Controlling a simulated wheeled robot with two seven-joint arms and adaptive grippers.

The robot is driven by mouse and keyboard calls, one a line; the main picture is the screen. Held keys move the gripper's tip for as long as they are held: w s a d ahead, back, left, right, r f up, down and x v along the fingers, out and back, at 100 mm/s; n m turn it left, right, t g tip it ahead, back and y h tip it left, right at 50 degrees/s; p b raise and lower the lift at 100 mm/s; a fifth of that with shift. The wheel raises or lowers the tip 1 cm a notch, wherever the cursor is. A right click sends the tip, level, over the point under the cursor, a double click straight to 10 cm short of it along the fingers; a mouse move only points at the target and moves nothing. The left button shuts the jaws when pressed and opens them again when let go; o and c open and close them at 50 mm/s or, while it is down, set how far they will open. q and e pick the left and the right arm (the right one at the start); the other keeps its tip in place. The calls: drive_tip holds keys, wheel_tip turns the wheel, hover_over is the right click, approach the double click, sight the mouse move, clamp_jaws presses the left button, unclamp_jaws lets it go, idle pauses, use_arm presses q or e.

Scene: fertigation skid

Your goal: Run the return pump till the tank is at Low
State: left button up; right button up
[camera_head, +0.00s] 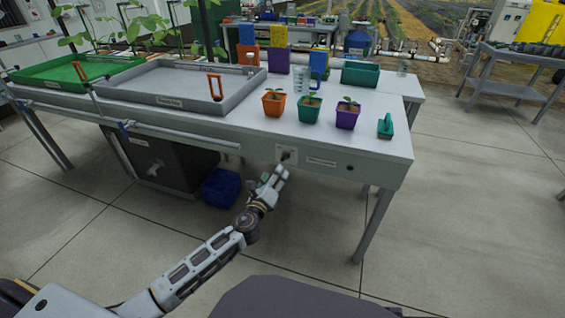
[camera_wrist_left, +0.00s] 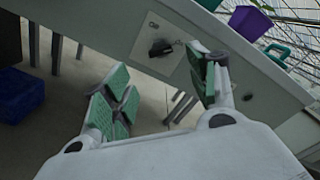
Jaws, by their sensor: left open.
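A dark knob (camera_head: 286,156) sits on a pale plate on the front edge of the grey bench (camera_head: 340,142). The knob also shows in the left wrist view (camera_wrist_left: 160,48). My left gripper (camera_head: 273,178) is just in front of and below it. In the left wrist view the green-padded fingers (camera_wrist_left: 160,92) are spread apart with nothing between them. The knob is beyond the fingertips, and I see no contact. A dark tank (camera_head: 180,168) stands under the bench; its level cannot be read. My right gripper is out of view.
A grey tray (camera_head: 170,103) and a green tray (camera_head: 50,88) rest on the bench. Orange, green and purple potted seedlings (camera_head: 310,110) stand near its front edge. A blue bin (camera_head: 221,188) is on the floor below. Floor to the right is clear.

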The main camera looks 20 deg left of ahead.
sight(284, 158)
use_arm(q)
drive_tip(key=w, duration=0.5)
drive_tip(key=shift+w+d+b, duration=0.1)
drive_tip(key=shift+w+b, duration=0.15)
drive_tip(key=shift+b, duration=0.15)
drive_tip(key=shift+w, duration=1)
drive_tip(key=shift+w+b, duration=0.3)
drive_tip(key=shift+w, duration=0.55)
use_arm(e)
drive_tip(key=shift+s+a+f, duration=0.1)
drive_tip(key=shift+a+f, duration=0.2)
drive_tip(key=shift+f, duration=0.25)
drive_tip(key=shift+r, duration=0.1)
